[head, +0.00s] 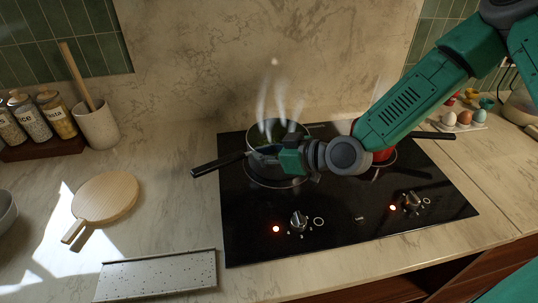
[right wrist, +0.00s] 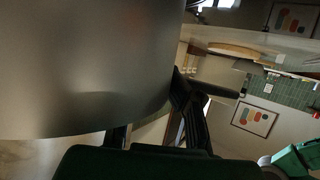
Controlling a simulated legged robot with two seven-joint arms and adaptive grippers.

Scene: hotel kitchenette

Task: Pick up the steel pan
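The steel pan (head: 260,167) stands on the left burner of the hob, with green contents and steam rising. Its black handle (head: 217,165) points left in the head view. My right gripper (head: 263,150) reaches in from the right at the pan's front side and hides part of the pan. In the right wrist view the pan's steel wall (right wrist: 90,65) fills the upper left, very close, and hides part of one finger. The right gripper's dark fingers (right wrist: 155,130) stand apart; I see no grip on the pan. My left gripper is not in view.
Left are a round wooden board (head: 105,196), a utensil crock (head: 98,128) and jars (head: 56,115). Several eggs (head: 464,117) lie at back right.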

